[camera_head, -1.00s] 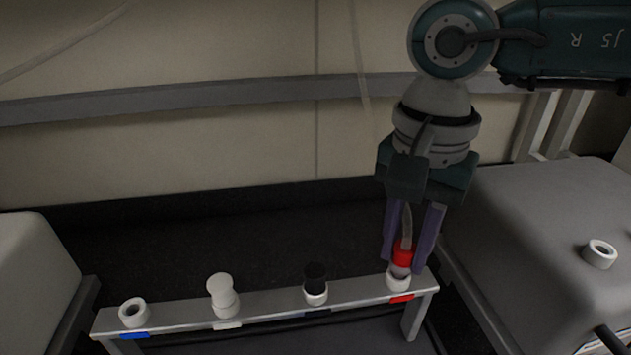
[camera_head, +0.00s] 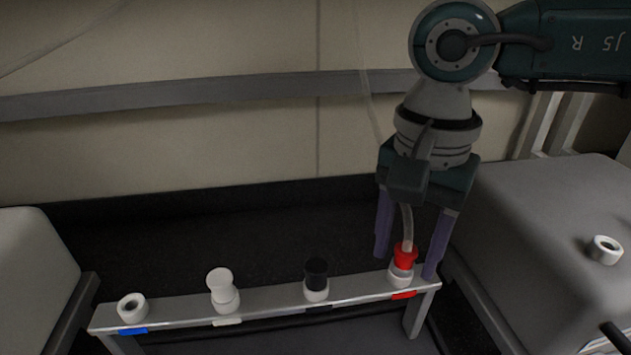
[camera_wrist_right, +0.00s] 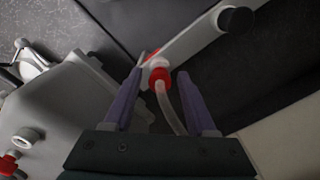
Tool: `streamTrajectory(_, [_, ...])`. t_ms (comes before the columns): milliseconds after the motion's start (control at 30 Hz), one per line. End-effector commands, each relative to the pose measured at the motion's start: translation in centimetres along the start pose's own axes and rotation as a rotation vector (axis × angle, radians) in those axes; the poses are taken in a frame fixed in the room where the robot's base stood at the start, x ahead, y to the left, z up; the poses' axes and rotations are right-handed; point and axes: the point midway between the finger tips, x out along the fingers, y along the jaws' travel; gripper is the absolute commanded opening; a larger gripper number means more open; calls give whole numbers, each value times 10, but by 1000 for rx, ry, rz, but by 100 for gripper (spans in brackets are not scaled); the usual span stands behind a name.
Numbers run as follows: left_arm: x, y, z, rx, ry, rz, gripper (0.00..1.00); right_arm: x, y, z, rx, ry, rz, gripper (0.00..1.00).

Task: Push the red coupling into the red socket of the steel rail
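The red coupling (camera_head: 405,255) sits upright in the white socket (camera_head: 400,276) at the right end of the steel rail (camera_head: 265,306), above the red label (camera_head: 403,295). A pale hose rises from the coupling. My right gripper (camera_head: 406,265) is open, with its purple fingers on either side of the coupling and gaps between. In the right wrist view the red coupling (camera_wrist_right: 160,78) lies beyond and between the open fingertips (camera_wrist_right: 160,74). My left gripper is not in view.
The rail also carries a white coupling (camera_head: 219,281), a black coupling (camera_head: 316,273) and an empty socket (camera_head: 132,307) with a blue label. Grey housings stand at the left (camera_head: 35,270) and right (camera_head: 535,230); the right one has a white port (camera_head: 605,250).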

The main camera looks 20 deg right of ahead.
Motion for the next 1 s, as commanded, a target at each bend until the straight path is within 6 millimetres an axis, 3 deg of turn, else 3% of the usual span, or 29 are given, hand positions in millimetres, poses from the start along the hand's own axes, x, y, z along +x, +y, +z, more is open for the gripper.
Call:
streamTrajectory(300, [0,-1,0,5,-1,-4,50,-1,0,0,0,0,0,66])
streamTrajectory(467, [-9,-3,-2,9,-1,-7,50,-11,0,0,0,1,0,66])
streamTrajectory(833, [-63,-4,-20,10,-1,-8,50,-82,0,0,1,1,-1,66])
streamTrajectory(1000, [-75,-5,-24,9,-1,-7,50,-100,0,0,0,1,-1,66])
